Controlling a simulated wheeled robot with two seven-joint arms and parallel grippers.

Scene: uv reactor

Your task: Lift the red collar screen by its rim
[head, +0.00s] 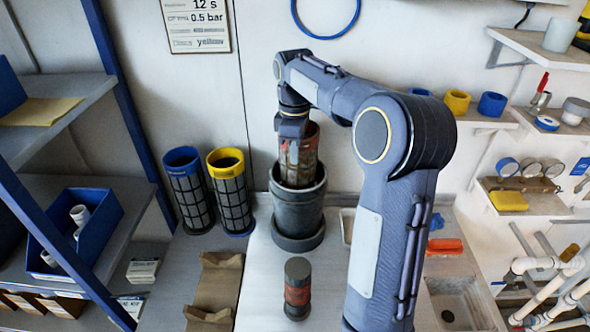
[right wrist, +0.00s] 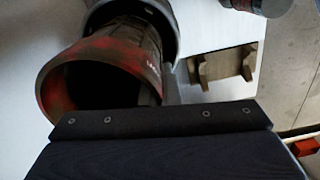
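The red collar screen (head: 302,160) stands in a grey vessel (head: 298,205), its upper part well above the vessel's rim. Its worn red collar is on top, and its lower part is hidden inside. My right gripper (head: 292,137) reaches down from above onto the left side of the collar. In the right wrist view, the red rim (right wrist: 85,62) and hollow inside of the screen show just beyond the dark gripper (right wrist: 160,118), which covers part of the rim. The fingertips are hidden, so I cannot see whether they grip it. My left gripper is not in view.
A blue-collared screen (head: 189,190) and a yellow-collared screen (head: 231,190) stand left of the vessel. A dark cylinder with a red band (head: 298,290) stands in front. A brown cradle (head: 214,290) lies at front left. My right arm hides part of the bench.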

